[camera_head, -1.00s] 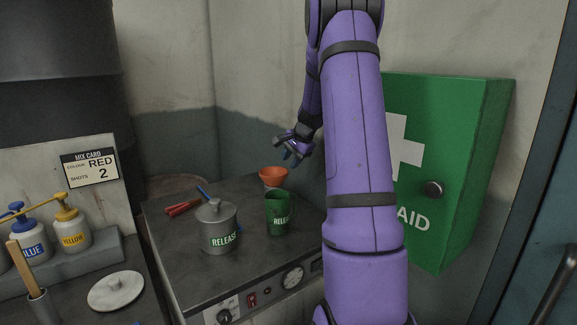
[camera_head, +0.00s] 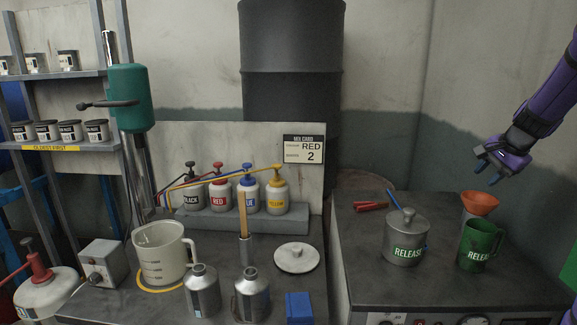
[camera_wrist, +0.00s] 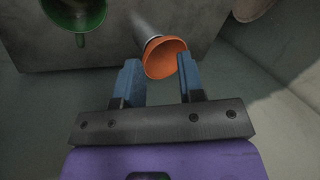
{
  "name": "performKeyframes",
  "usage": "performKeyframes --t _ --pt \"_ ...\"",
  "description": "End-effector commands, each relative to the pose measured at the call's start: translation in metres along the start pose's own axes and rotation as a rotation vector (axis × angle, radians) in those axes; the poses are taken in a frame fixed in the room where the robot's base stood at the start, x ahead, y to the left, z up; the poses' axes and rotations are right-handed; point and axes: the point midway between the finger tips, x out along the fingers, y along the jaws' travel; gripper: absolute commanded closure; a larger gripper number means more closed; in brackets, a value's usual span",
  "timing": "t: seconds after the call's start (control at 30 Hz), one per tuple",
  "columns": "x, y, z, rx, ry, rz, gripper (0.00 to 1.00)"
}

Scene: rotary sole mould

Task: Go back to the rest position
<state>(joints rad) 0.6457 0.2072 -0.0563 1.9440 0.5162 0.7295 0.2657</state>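My gripper (camera_head: 487,172) is at the right of the head view, raised above the grey cabinet top near the orange cup-like funnel (camera_head: 480,204). In the wrist view its two blue fingers (camera_wrist: 158,82) are spread apart with nothing held between them. The orange rim (camera_wrist: 165,58) shows beyond the fingertips, apart from them. My purple arm comes in from the right edge of the head view.
Red-handled tool (camera_head: 370,207) lies behind. The left bench holds a measuring jug (camera_head: 162,254), pump bottles (camera_head: 221,194), metal bottles (camera_head: 203,292) and a lid (camera_head: 296,257).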

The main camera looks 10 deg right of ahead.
Motion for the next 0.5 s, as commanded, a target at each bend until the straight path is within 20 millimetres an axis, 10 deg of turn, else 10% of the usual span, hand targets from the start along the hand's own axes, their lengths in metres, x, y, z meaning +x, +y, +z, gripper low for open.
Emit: performKeyframes --t 0.5 --pt "-0.105 -0.007 0.217 -0.63 -0.029 0.016 0.64"
